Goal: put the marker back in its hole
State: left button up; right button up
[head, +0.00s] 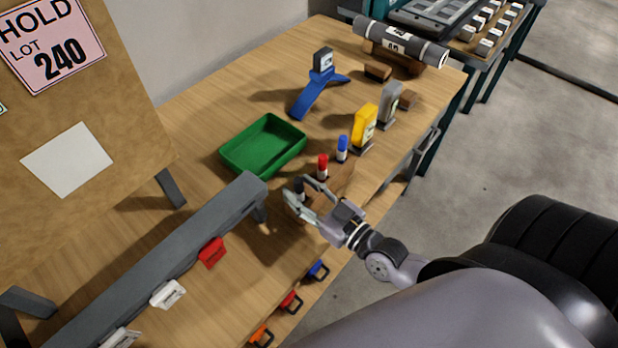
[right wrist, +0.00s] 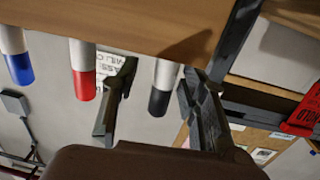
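A wooden block (head: 329,199) on the table's front edge holds the markers; its edge (right wrist: 100,15) crosses the top of the right wrist view, where the picture is upside down. The black-capped marker (right wrist: 160,90) stands at the block, its visible length like its neighbours'; its lower end is hidden. The red-capped (head: 322,166) and blue-capped (head: 342,148) markers stand in line with it. My right gripper (head: 303,190) is open, its fingers (right wrist: 158,92) on either side of the black marker, with a clear gap on one side. My left gripper is not in view.
A green tray (head: 228,160) lies behind the block. A grey rail (head: 160,265) with hanging tags runs to the left. Yellow (head: 364,124) and grey (head: 390,102) upright items stand beyond the blue marker. Coloured handles (head: 290,302) stick out at the front edge.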

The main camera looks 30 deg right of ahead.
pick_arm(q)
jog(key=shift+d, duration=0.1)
pick_arm(e)
jog(key=v, duration=1.2)
